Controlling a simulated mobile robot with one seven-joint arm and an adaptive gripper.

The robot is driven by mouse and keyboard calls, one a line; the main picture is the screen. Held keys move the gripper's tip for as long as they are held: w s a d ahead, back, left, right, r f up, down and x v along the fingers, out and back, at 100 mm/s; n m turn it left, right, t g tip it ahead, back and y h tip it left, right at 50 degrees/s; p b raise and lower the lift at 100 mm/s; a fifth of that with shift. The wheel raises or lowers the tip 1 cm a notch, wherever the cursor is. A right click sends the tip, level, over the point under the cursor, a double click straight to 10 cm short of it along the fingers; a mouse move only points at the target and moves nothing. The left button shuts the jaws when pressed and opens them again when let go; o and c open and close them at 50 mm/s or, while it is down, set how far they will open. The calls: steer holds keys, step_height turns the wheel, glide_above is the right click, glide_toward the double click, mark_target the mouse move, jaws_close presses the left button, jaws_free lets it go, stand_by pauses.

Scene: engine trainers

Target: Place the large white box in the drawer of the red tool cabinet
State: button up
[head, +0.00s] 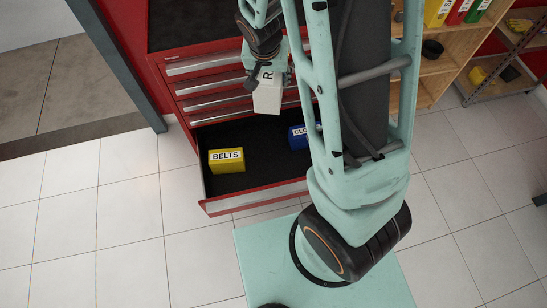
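The large white box (267,98) has a dark letter "R" on it; the rest of any label is hidden. My gripper (266,76) is shut on its upper part, with a dark finger showing at its left side. The box hangs upright in front of the closed drawer fronts, over the back part of the open drawer (245,184). The drawer belongs to the red tool cabinet (181,92) and is pulled out toward me. The box appears to be above the drawer floor; its exact height is hard to tell.
In the drawer, a yellow "BELTS" box (226,161) stands at the left and a blue box (298,137) at the right, partly hidden by my arm. Dark drawer floor shows between them. A wooden shelf (437,75) stands right of the cabinet. A post (120,62) stands at the left.

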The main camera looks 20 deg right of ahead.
steer(key=s+d+f+m+g+h+b, duration=0.15)
steer(key=f+m+b, duration=0.4)
steer(key=f, duration=0.75)
steer(key=s+d+f+m+g+h+b, duration=0.1)
steer(key=s+d+f+m+b, duration=0.15)
steer(key=f+b, duration=0.8)
steer(key=m+g+b, duration=0.2)
steer(key=m+b, duration=0.5)
steer(key=b, duration=0.7)
glide_above(268, 154)
step_height(268, 154, down, 27)
steer(key=shift+w+a+f+b, duration=0.1)
steer(key=shift+w+f+b, duration=0.1)
steer(key=shift+f+b, duration=1.1)
steer(key=shift+f+p, duration=0.35)
steer(key=shift+p, duration=0.05)
steer(key=shift+f, duration=0.15)
steer(key=o, duration=1.4)
steer(key=shift+o, duration=0.2)
